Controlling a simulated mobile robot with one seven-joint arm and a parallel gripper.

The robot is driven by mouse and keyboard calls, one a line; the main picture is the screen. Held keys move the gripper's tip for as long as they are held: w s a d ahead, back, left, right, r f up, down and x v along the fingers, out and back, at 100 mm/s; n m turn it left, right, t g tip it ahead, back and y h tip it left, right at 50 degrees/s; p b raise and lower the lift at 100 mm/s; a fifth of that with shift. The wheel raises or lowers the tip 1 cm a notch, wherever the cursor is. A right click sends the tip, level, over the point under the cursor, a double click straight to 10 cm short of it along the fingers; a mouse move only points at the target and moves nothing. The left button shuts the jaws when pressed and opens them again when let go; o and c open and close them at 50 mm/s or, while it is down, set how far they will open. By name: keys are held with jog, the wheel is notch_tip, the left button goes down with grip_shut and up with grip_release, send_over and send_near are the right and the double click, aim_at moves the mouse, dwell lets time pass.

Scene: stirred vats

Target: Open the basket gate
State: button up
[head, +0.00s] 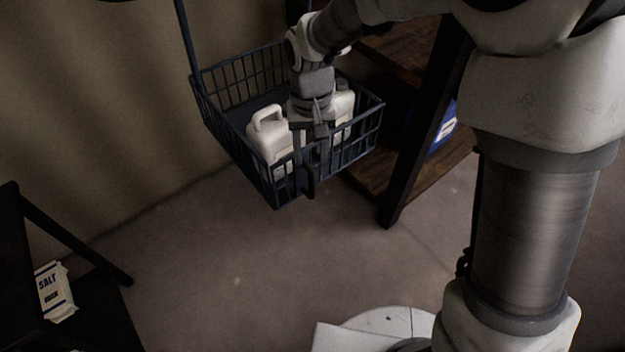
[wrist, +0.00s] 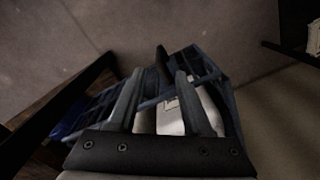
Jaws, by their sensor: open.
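The dark blue wire basket (head: 365,133) hangs in the middle of the head view with white jugs in it. One white jug (head: 268,138) stands at its left side, and another (head: 341,104) is partly hidden behind my gripper. A dark upright piece (head: 309,182), perhaps the gate's handle, shows at that corner. In the wrist view the open fingertips of my gripper (wrist: 160,76) lie on either side of a dark piece (wrist: 162,58). I cannot tell whether they touch it. The gate appears closed.
A dark frame with brown wooden shelves (head: 375,165) stands close to the right of the basket and holds a blue packet (head: 443,128). A salt bag (head: 54,291) sits on a dark stand at lower left. The floor (head: 230,255) before the basket is clear.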

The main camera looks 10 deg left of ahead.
aim_at(312, 182)
notch_tip(312, 182, down, 10)
jog(key=b, duration=0.2)
jog(key=shift+b, duration=0.4)
grip_shut()
dwell(1.1)
